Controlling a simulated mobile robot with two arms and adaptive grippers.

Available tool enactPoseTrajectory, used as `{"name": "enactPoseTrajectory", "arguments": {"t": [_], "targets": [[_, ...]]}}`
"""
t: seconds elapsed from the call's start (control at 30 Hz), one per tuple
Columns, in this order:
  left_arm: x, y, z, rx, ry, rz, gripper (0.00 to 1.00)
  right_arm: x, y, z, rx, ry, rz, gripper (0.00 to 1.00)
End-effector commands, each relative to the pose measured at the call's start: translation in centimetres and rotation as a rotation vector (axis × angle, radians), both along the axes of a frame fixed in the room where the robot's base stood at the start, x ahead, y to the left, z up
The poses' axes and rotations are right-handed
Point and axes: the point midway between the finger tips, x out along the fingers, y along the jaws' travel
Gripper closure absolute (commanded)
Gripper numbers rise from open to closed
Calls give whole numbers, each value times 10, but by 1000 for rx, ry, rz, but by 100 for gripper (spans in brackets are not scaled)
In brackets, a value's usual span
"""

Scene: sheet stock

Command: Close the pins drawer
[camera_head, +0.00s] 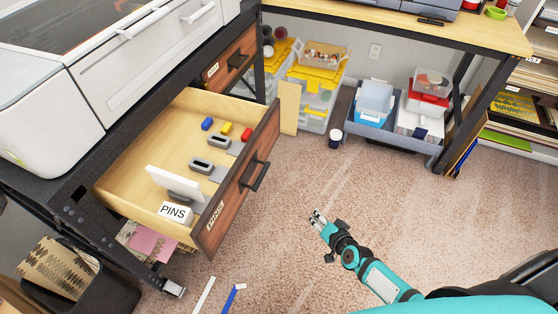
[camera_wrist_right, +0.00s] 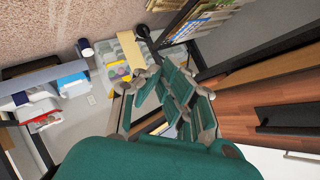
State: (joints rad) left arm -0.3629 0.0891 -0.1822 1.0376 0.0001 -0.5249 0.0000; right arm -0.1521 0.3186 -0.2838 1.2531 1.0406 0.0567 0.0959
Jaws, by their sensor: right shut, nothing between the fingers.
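The pins drawer (camera_head: 232,190) stands pulled out under the bench in the head view. Its wooden front carries a dark bar handle (camera_head: 255,176) and a PINS label. Inside lie two grey metal pieces, small blue, yellow and red blocks, and a white PINS card (camera_head: 176,213). My right gripper (camera_head: 316,216) is to the right of the drawer front, apart from it, over the carpet. It is shut and empty; its fingers also show in the right wrist view (camera_wrist_right: 170,90). A wooden front with a dark handle (camera_wrist_right: 290,118) shows at that view's right. My left gripper is not in view.
A second wooden drawer (camera_head: 230,62) sits shut behind the open one. Yellow-lidded bins (camera_head: 315,85) and a grey tray of containers (camera_head: 390,130) stand at the back. A dark cup (camera_head: 335,138) is on the carpet. Carpet between gripper and drawer is clear.

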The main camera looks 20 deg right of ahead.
Motion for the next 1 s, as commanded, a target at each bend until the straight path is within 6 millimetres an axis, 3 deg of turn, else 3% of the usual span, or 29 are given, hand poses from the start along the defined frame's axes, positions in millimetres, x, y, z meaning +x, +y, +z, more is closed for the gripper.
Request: {"name": "enactPoseTrajectory", "arguments": {"t": [0.03, 0.13, 0.3, 0.4, 0.67, 1.0], "targets": [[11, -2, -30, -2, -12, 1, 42, 30, 0, 8, 106, -95, -45, 100], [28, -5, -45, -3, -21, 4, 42, 68, 3, 58, 337, -235, -123, 100], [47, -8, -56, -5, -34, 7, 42, 94, 10, 120, 647, -351, -184, 100], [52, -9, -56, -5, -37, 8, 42, 97, 13, 139, 750, -369, -197, 100], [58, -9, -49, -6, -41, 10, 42, 116, 17, 152, 800, -376, -204, 100], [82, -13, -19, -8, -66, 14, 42, 187, 25, 149, 799, -375, -205, 100]]}}
